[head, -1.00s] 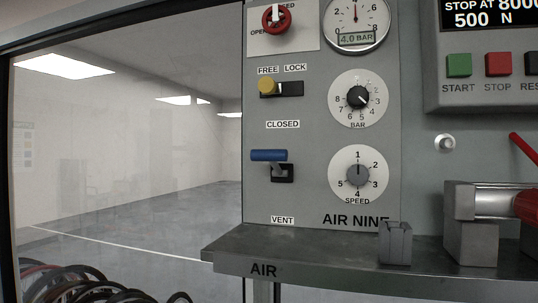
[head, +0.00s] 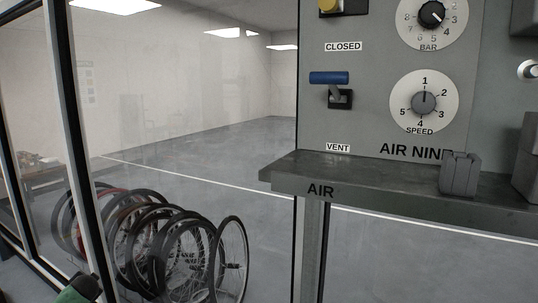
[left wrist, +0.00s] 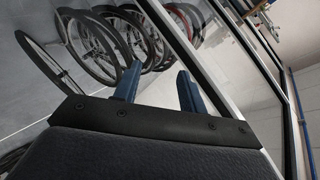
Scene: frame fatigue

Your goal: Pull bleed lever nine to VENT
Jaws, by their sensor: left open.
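The bleed lever (head: 329,78) has a blue handle on the grey AIR NINE panel (head: 384,120). It sits between the CLOSED label (head: 343,46) above and the VENT label (head: 338,148) below, with the handle nearer CLOSED. My left gripper shows in the left wrist view (left wrist: 158,88), its two blue fingers apart and nothing between them. It is away from the lever, with bicycle wheels and a window frame beyond it. My right gripper is in neither current view.
A grey shelf marked AIR (head: 320,190) juts out under the panel, with a small grey block (head: 459,174) on it. Several bicycle wheels (head: 160,240) stand at lower left. A window frame post (head: 75,140) rises at left. Dials (head: 424,102) sit right of the lever.

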